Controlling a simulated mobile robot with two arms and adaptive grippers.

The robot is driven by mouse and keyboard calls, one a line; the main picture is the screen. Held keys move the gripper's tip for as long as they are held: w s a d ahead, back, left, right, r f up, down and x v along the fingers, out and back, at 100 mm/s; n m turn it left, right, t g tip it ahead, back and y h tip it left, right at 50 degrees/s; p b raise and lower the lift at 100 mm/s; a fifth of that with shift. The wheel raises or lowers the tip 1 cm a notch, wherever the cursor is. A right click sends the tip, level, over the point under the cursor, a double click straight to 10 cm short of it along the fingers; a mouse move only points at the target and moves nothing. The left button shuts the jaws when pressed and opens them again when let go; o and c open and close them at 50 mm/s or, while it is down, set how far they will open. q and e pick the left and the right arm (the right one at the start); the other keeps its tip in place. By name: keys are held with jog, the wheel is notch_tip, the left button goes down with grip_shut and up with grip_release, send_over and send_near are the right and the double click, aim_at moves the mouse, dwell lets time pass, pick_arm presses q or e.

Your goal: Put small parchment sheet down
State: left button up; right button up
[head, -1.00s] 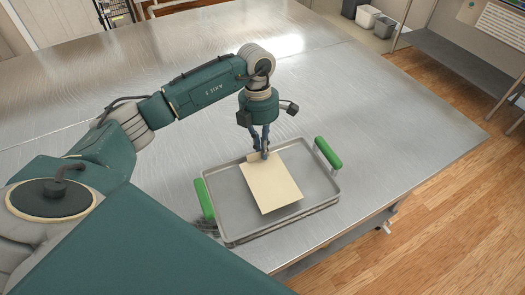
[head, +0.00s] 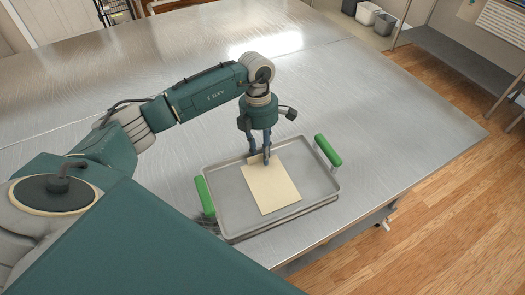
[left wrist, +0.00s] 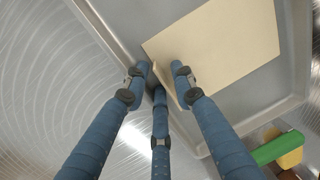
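The small parchment sheet (head: 272,188), pale cream and rectangular, lies on the metal tray (head: 228,222). The tray has raised rims and green handles. My left gripper (head: 259,160) points down over the sheet's far edge, at the tray's far rim. In the left wrist view its fingers (left wrist: 160,75) are spread, with gaps between them. The sheet (left wrist: 215,45) shows beside and beneath the right finger, and its near edge seems bent up between the fingers. The fingers hide part of that edge. My right gripper is not in view.
The tray stands near the front right edge of a large metal table (head: 380,110). The table is clear behind and to the right of the tray. One green handle (head: 327,150) rises at the right, another (head: 205,197) at the left.

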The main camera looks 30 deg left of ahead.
pick_arm(q)
notch_tip(320, 180, up, 12)
jog(key=w+a+b, duration=0.1)
jog(key=b, duration=0.3)
jog(key=shift+a, duration=0.2)
